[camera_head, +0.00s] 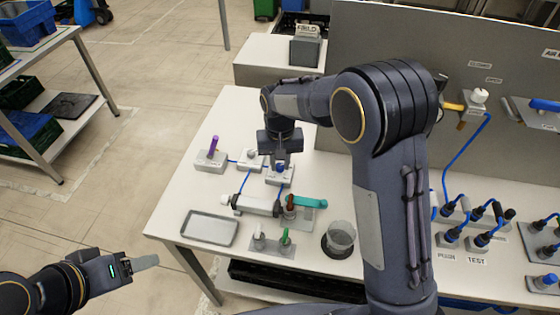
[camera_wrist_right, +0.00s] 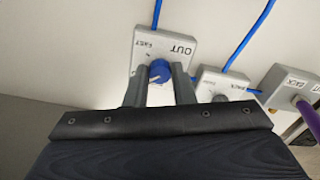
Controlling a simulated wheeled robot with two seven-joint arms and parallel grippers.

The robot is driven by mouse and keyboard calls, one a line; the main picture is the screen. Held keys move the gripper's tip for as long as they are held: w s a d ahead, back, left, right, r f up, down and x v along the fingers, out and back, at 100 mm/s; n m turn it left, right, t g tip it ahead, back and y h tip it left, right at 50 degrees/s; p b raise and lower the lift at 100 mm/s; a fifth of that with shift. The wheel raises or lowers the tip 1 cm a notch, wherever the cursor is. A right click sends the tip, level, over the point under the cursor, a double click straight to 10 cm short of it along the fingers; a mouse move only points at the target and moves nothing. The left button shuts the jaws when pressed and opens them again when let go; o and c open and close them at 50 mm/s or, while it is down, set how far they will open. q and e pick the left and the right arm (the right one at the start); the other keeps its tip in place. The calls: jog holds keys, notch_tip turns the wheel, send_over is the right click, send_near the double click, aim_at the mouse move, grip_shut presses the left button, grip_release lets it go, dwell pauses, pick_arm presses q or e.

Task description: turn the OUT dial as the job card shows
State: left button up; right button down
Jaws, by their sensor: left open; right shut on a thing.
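The OUT dial is a blue knob (camera_wrist_right: 159,70) on a light grey block (camera_wrist_right: 178,45) marked OUT and FAST in the right wrist view. My right gripper (camera_wrist_right: 160,80) is shut on this knob, one finger on each side. In the head view the right gripper (camera_head: 280,158) reaches down onto the dial block (camera_head: 279,179) on the white table. The knob's pointer direction is too small to read. My left gripper (camera_head: 145,262) is open and empty at the lower left, off the table. I cannot make out a job card.
Blue tubes link the blocks.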

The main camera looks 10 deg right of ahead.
aim_at(280, 166)
jog(key=n, duration=0.5)
jog(key=shift+n, duration=2.4)
jog(key=c, duration=1.2)
grip_release()
jog(key=shift+c, duration=0.2)
notch_tip(280, 166, up, 8)
jog(key=shift+f+b, duration=0.1)
jog(key=shift+b, duration=0.2)
